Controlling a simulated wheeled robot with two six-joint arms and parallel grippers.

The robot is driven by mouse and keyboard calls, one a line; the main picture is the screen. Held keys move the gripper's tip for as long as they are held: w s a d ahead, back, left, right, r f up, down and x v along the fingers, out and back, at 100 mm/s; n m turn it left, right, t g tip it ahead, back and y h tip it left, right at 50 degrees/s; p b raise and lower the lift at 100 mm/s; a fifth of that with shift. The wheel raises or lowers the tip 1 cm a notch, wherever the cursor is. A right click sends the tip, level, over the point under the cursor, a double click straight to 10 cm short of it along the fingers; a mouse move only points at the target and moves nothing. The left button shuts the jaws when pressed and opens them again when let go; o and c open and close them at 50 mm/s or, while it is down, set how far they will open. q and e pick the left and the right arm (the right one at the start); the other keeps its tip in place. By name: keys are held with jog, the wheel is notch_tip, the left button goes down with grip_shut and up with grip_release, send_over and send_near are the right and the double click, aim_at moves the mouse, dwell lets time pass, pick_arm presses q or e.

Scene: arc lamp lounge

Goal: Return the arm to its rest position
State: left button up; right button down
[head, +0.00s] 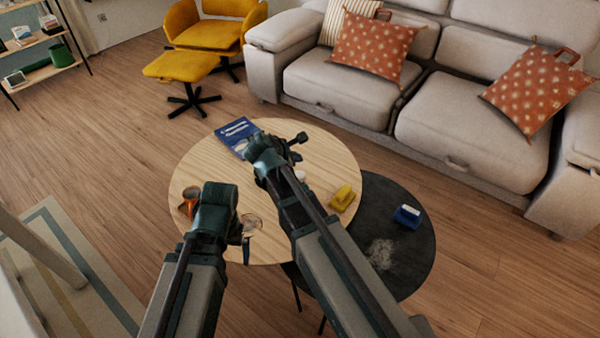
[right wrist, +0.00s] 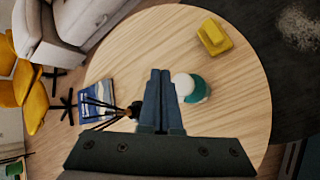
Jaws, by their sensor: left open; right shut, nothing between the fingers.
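Both arms reach over the round wooden table (head: 222,170). My left gripper (head: 247,230) is over the near edge of the table in the head view. It is open, with nothing seen in it, and its fingers are small and dark there. My right gripper (head: 297,140) is further back, over the far middle of the table. In the right wrist view its two fingers (right wrist: 160,88) are together and hold nothing. A white and teal round item (right wrist: 190,88) shows just beside the fingers. Thin dark sticks (right wrist: 98,112) show on their other side.
A blue book (head: 237,132), a yellow item (head: 343,197) and an orange item (head: 189,202) are on the wooden table. A blue and white item (head: 407,215) is on the lower black table (head: 410,260). A grey sofa (head: 340,88) and yellow chair (head: 205,35) stand behind.

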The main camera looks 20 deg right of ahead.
dwell(0.4)
jog(key=s+a+r+m+g+y+p, duration=0.1)
jog(key=s+a+r+m+g+p, duration=0.1)
jog(key=s+a+r+m+p, duration=0.2)
jog(key=s+a+r+m+g+y+p, duration=0.2)
jog(key=s+a+r+m+p, duration=0.2)
jog(key=s+r+p, duration=0.3)
jog(key=s+a+r+m+g+y+p, duration=0.2)
jog(key=s+a+r+m+p, duration=0.2)
jog(key=s+p, duration=0.8)
jog(key=shift+s+r+m+g, duration=0.3)
jog(key=shift+r+m, duration=0.5)
jog(key=shift+m, duration=0.2)
